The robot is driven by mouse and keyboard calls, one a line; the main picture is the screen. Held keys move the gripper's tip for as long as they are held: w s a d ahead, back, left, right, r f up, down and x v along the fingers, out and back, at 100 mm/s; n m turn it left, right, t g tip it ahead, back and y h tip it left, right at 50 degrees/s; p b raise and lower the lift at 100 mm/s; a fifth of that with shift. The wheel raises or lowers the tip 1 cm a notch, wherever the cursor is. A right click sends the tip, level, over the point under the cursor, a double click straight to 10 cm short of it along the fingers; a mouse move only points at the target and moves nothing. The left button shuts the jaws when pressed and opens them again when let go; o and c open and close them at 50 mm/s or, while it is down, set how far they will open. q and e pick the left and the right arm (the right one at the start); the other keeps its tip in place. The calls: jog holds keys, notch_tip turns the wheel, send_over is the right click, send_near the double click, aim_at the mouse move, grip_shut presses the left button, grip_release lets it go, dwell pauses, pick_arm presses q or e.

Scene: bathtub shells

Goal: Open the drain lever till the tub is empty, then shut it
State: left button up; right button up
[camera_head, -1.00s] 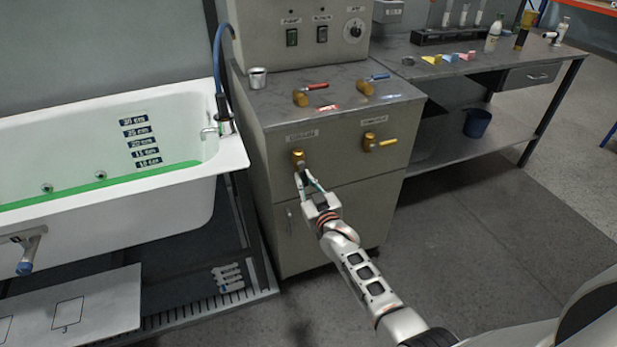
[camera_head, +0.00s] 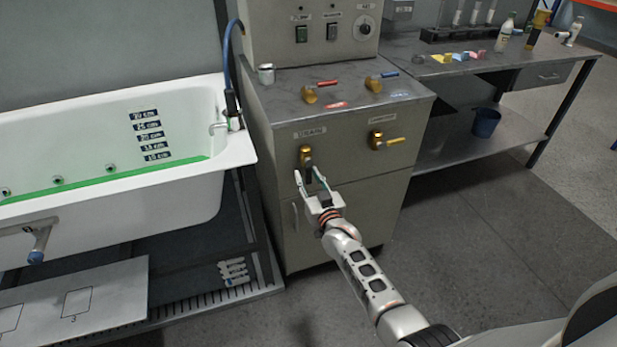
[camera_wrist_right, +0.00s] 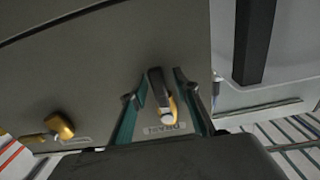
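The drain lever (camera_head: 305,153) is a brass fitting with a dark handle, under a DRAIN label on the cabinet front. In the right wrist view its black handle (camera_wrist_right: 157,82) is between my fingers, with gaps visible. My right gripper (camera_head: 308,174) is open just below the fitting in the head view; it also shows in the wrist view (camera_wrist_right: 162,76). The white tub (camera_head: 205,190) stands at left with depth labels (camera_head: 150,135) and a green line (camera_head: 110,178) inside. I cannot make out the water level. My left gripper is out of view.
A second brass lever (camera_head: 378,141) with a yellow handle is to the right on the same cabinet (camera_head: 345,205). Red (camera_head: 326,84) and blue (camera_head: 382,76) handles and a metal cup (camera_head: 266,74) are on top. A workbench (camera_head: 440,68) stands at right. The floor in front is clear.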

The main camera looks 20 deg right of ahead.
dwell(0.3)
jog(key=s, duration=1.2)
jog(key=shift+d, duration=0.2)
dwell(6.3)
